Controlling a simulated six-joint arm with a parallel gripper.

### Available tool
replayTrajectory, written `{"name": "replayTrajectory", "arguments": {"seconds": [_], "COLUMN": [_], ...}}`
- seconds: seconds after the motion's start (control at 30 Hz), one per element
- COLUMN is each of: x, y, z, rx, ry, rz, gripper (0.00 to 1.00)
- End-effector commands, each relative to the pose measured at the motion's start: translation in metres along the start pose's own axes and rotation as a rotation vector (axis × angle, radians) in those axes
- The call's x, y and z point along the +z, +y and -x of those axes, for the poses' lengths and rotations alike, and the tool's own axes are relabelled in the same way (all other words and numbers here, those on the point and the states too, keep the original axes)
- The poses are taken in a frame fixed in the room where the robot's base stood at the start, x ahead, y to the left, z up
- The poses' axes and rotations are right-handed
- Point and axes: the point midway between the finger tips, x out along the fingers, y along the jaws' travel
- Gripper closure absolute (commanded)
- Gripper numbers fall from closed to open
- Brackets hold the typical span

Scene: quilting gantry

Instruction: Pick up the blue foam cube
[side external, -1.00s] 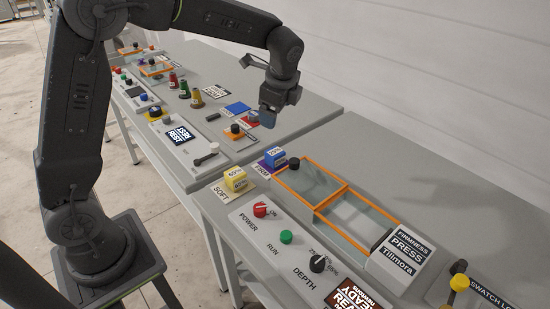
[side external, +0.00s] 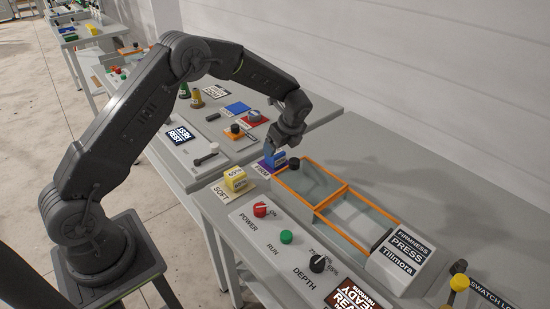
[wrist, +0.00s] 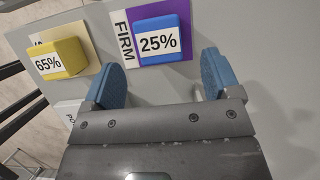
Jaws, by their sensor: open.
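The blue foam cube (wrist: 160,39), labelled 25%, sits on a purple patch (wrist: 177,72) marked FIRM. In the side view the cube (side external: 281,161) is partly hidden behind my gripper (side external: 277,154). In the wrist view my gripper (wrist: 163,80) is open, with its two blue fingertips apart. The cube lies just ahead of the gap between the fingertips in that view. The gripper is above the cube, with nothing between its fingers; whether a finger touches the cube cannot be told.
A yellow cube (side external: 235,180) labelled 65% stands on the SOFT patch, left of the blue cube.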

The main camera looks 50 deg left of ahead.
Motion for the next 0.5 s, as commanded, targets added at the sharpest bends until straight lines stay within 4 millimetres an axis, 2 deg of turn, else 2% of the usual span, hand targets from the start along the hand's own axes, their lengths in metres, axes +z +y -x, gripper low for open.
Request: {"name": "replayTrajectory", "arguments": {"seconds": [0.17,0.5], "x": [0.001,0.004], "y": [0.001,0.001], "z": [-0.009,-0.053], "rx": [0.002,0.001], "ry": [0.000,0.001], "rz": [0.000,0.000], "gripper": [0.17,0.17]}}
